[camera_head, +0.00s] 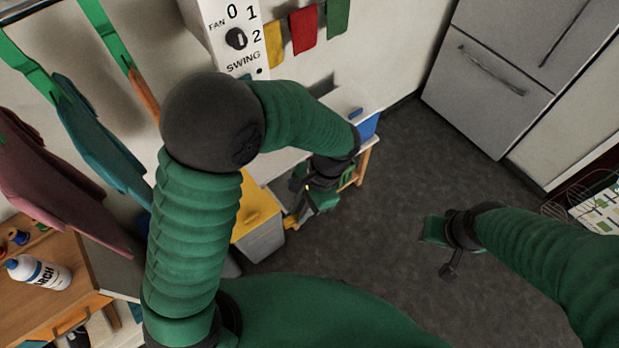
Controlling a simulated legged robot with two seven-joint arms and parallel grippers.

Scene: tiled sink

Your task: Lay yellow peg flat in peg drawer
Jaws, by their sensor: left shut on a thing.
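My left gripper (310,205) hangs low in the middle of the head view, beside a grey bin with a yellow lid. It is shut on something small. A tiny yellow spot shows at its jaws and may be the yellow peg, but the gripper hides most of it. I cannot make out the peg drawer for certain; a wooden frame (362,165) shows just behind the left gripper. My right gripper (440,245) is at the right, over the dark floor, apart from everything. I see no thing in it, and its jaws are too unclear to read.
The yellow-lidded bin (262,240) stands left of my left gripper. A blue container (367,126) is behind it. A wooden counter (40,290) with a white bottle (38,272) is at the lower left. A grey fridge (500,75) stands at the upper right. The floor between is clear.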

